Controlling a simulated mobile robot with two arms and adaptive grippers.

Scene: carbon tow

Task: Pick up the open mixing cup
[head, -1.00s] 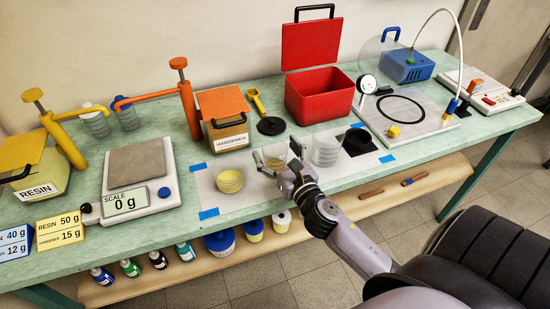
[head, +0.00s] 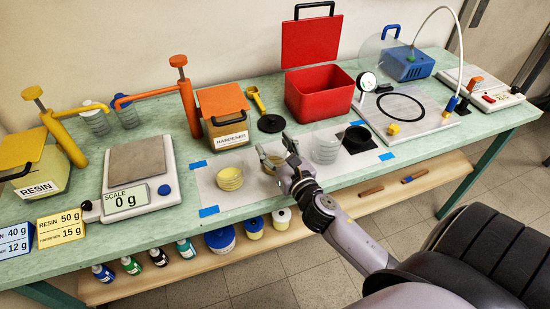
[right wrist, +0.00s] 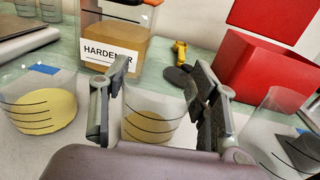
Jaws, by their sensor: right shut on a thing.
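A clear, open mixing cup (head: 270,161) with dark ring marks and yellowish contents stands at the middle of the white work mat (head: 215,197). It shows in the right wrist view (right wrist: 150,121) between the two finger pads. My right gripper (head: 277,152) is shut on this cup, with one finger on each side; in the wrist view the gripper (right wrist: 158,105) hides its lower part. I cannot tell whether its base is off the mat. My left gripper is not in view.
Another yellow-filled cup (head: 229,178) stands close on the left, and a clear cup (head: 325,149) close on the right. Behind are the hardener container (head: 226,127), a yellow-handled tool (head: 256,101) and a red bin (head: 320,97). A scale (head: 138,182) reads 0 g.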

